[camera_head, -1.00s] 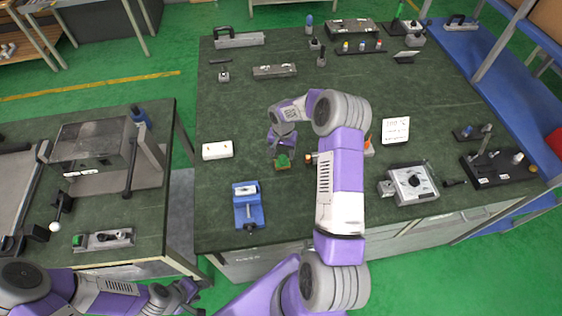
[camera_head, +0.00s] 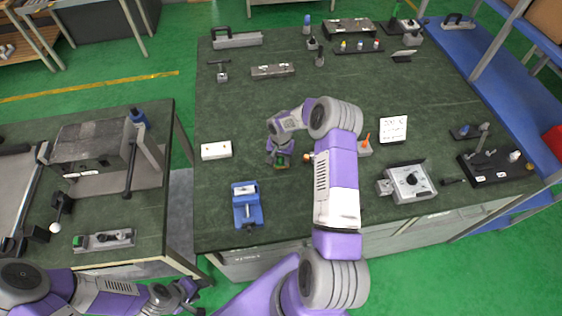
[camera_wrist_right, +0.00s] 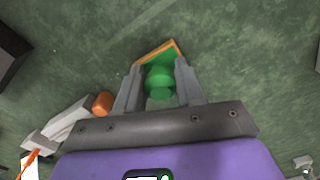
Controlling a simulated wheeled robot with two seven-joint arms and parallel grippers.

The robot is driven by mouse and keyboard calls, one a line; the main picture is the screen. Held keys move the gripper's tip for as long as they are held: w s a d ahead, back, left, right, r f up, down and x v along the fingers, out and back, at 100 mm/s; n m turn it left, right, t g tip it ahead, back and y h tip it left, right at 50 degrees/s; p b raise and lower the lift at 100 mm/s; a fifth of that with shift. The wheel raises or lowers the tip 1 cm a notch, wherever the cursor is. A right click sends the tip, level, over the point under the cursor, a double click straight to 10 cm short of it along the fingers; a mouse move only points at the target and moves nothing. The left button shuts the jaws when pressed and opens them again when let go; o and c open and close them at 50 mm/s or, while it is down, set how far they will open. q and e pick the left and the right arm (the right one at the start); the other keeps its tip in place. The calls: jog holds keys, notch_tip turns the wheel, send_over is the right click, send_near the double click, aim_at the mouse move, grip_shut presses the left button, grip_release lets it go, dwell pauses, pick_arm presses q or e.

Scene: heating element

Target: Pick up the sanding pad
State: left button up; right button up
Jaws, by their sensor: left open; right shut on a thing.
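The sanding pad (camera_wrist_right: 158,52) shows in the right wrist view as a green block with a round green knob and an orange-brown edge. My right gripper (camera_wrist_right: 159,80) has its two fingers on either side of the green knob and is shut on it. In the head view the pad (camera_head: 282,161) is a small green patch below my right gripper (camera_head: 280,154), mostly hidden by it. I cannot tell whether the pad touches the table. My left gripper (camera_head: 182,296) is at the bottom left, open, away from the pad.
The dark green table (camera_head: 240,110) has free room left of and behind the pad. A white block (camera_head: 216,150) and a blue vise (camera_head: 246,204) stand to the left. An orange-handled tool (camera_head: 366,146) and a grey dial box (camera_head: 408,182) are to the right.

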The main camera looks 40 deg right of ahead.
jog(key=shift+r, duration=0.15)
notch_tip(320, 180, up, 10)
jog(key=shift+f+b, duration=0.1)
jog(key=shift+b, duration=0.2)
